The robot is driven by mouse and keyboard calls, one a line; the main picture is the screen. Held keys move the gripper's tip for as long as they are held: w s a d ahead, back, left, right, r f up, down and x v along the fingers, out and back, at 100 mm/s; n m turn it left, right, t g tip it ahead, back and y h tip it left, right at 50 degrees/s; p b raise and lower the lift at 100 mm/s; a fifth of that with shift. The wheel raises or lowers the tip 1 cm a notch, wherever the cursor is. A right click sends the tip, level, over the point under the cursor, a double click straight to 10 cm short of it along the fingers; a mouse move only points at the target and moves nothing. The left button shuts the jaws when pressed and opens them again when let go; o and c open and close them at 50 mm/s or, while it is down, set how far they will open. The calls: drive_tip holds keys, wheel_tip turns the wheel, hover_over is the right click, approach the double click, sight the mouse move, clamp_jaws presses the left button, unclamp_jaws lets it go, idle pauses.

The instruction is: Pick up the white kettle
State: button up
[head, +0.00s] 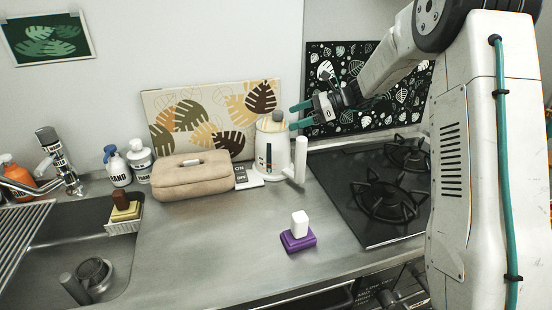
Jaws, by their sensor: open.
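The white kettle (270,153) stands upright at the back of the counter, left of the stove. It has a pale lid with a grey knob on top, a dark strip on its front and a white upright handle at its right. My gripper (298,115) reaches in from the right at the height of the kettle's top. Its two teal fingers are apart and point left toward the lid. The near finger overlaps the kettle's upper right edge in the picture; I cannot tell whether it touches. Nothing shows between the fingers except the background and part of the lid area.
A beige bag (192,176) lies just left of the kettle. A black gas stove (350,205) is at the right. A purple block with a white top (298,240) sits on the front counter. A sink (110,262) and bottles (139,160) are at the left. The middle counter (210,235) is clear.

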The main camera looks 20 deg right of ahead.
sight(277, 126)
drive_tip(key=shift+w+f, duration=0.25)
drive_tip(key=shift+w, duration=0.1)
drive_tip(key=shift+x, duration=1.05)
drive_tip(key=x, duration=0.2)
drive_tip(key=f+x, duration=0.1)
drive_tip(key=x, duration=0.2)
drive_tip(key=shift+f, duration=0.1)
drive_tip(key=shift+w+d, duration=0.1)
drive_tip(key=c, duration=1.7)
